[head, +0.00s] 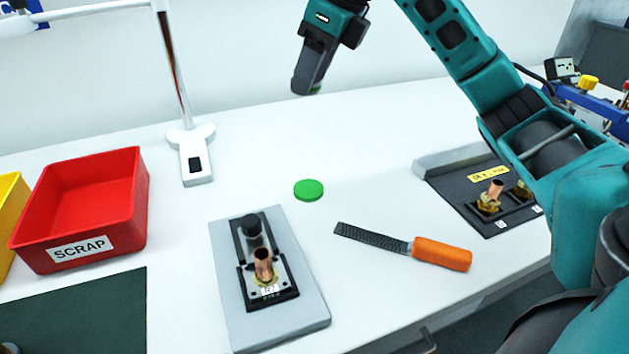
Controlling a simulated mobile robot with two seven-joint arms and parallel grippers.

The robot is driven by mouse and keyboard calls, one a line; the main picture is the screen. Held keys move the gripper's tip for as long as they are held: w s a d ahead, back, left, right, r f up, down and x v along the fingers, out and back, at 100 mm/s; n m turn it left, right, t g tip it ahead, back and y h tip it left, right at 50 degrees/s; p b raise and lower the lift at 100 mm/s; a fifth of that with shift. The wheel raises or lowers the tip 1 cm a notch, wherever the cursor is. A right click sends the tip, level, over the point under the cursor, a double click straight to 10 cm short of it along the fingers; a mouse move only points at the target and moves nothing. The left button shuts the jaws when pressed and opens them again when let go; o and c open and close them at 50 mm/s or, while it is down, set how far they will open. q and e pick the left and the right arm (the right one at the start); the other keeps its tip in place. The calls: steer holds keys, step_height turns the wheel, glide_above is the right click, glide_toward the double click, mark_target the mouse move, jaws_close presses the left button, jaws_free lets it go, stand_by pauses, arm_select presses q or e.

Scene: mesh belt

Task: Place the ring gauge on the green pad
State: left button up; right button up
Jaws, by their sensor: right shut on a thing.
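The green pad (308,190) is a flat round disc on the white table, near the middle, and its top is bare. My right gripper (305,90) is raised above the back of the table, up and behind the pad in the picture, clear of it. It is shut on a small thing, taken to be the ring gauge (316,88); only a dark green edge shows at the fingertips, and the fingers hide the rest. My left gripper is not in view.
A grey fixture (228,313) holds a copper-and-brass fitting (263,265). An orange-handled file (441,253) lies right of it. A red SCRAP bin (60,225) and lamp stand (196,160) are left. A dark tray (458,190) with fittings is right. The table around the pad is clear.

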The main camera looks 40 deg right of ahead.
steer(key=b, duration=0.3)
glide_above(307, 188)
steer(key=s, duration=0.1)
steer(key=f, duration=1.5)
steer(key=shift+d+f, duration=0.35)
steer(key=shift+d, duration=0.05)
step_height(307, 188, down, 4)
steer(key=shift+s+r, duration=0.1)
steer(key=shift+r, duration=0.15)
steer(key=shift+f, duration=0.35)
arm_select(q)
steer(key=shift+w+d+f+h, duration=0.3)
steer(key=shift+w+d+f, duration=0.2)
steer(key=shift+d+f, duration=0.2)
arm_select(e)
steer(key=shift+f, duration=0.15)
steer(key=o, duration=1.2)
